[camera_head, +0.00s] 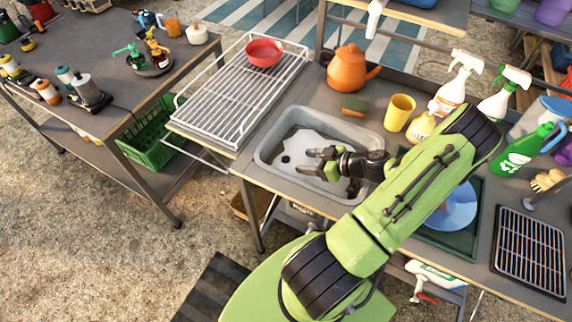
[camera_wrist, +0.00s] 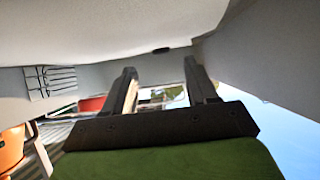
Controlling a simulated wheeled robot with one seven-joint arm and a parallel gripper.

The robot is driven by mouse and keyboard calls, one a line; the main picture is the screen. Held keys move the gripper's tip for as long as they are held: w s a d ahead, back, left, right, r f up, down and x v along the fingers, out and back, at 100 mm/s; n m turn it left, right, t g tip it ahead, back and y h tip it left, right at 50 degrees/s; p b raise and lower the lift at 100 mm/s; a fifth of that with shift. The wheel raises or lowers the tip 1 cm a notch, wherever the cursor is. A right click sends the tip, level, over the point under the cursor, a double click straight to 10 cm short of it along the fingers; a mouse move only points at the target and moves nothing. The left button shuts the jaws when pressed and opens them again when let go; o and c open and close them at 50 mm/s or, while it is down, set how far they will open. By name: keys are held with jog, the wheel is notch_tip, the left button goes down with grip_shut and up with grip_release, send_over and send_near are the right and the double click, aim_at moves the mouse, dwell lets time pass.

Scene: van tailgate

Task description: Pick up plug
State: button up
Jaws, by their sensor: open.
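A small dark round spot (camera_head: 286,158) lies on the pale floor of the grey sink (camera_head: 262,161). I cannot tell whether it is the plug or the open drain. A small dark oval (camera_wrist: 161,50) in the wrist view, seen upside down on the sink surface, looks like the same spot. My gripper (camera_head: 314,161) is over the sink, to the right of the spot, fingers pointing left. In the wrist view my gripper (camera_wrist: 160,68) has its two fingers apart with nothing held between them. No other plug is clearly visible.
A wire rack (camera_head: 225,95) with a red bowl (camera_head: 264,52) stands left of the sink. An orange kettle (camera_head: 347,70), a sponge (camera_head: 355,105) and a yellow cup (camera_head: 399,112) stand behind it. The sink walls surround the gripper closely.

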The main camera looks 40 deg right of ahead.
aim_at(287, 159)
jog(key=x, duration=0.7)
jog(key=shift+w+a+r, duration=0.1)
jog(key=shift+r, duration=0.15)
grip_shut()
jog(key=shift+r, duration=0.1)
